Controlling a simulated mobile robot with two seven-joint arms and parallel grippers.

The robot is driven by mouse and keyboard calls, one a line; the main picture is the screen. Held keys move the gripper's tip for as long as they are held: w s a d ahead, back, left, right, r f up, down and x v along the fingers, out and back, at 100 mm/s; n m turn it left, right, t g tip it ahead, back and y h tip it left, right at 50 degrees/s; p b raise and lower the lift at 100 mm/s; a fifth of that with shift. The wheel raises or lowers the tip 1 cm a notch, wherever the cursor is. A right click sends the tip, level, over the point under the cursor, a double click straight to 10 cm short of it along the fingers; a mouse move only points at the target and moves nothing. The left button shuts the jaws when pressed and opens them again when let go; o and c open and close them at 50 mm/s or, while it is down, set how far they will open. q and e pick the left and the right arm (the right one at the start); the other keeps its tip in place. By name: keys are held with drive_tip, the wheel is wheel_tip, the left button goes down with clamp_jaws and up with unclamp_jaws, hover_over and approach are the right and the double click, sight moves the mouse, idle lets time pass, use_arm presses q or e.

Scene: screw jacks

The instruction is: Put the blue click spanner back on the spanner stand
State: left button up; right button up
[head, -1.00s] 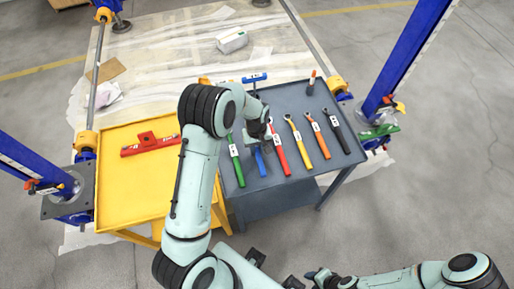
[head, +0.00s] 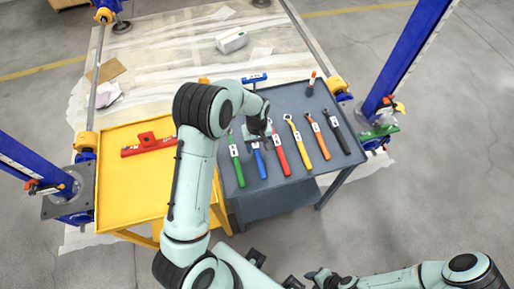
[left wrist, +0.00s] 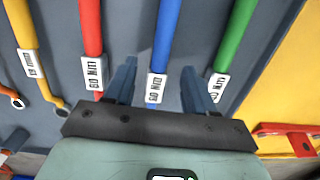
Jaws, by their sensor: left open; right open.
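The blue click spanner (head: 258,162) lies on the grey table, between the green and the red spanner. Its blue handle (left wrist: 167,35) and white label also show in the left wrist view. My left gripper (head: 257,140) is open over it. In the left wrist view my two fingers (left wrist: 159,85) are apart, one on each side of the blue spanner, with no visible grip. The gripper hides the spanner's far end in the head view. My right gripper (head: 322,277) is at the bottom edge, away from the table. I cannot make out a separate spanner stand; the spanners lie in a row on the grey top (head: 290,95).
Green (head: 235,160), red (head: 279,155), yellow (head: 308,143), orange and black spanners lie alongside. A yellow table (head: 120,190) with a red tool (head: 149,146) adjoins at left. Blue posts stand on both sides.

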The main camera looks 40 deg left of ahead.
sight(257, 150)
use_arm(q)
wheel_tip(257, 150, up, 10)
drive_tip(key=shift+w+a+p, duration=0.2)
drive_tip(key=shift+p, duration=0.1)
drive_tip(key=shift+f, duration=0.2)
idle(0.3)
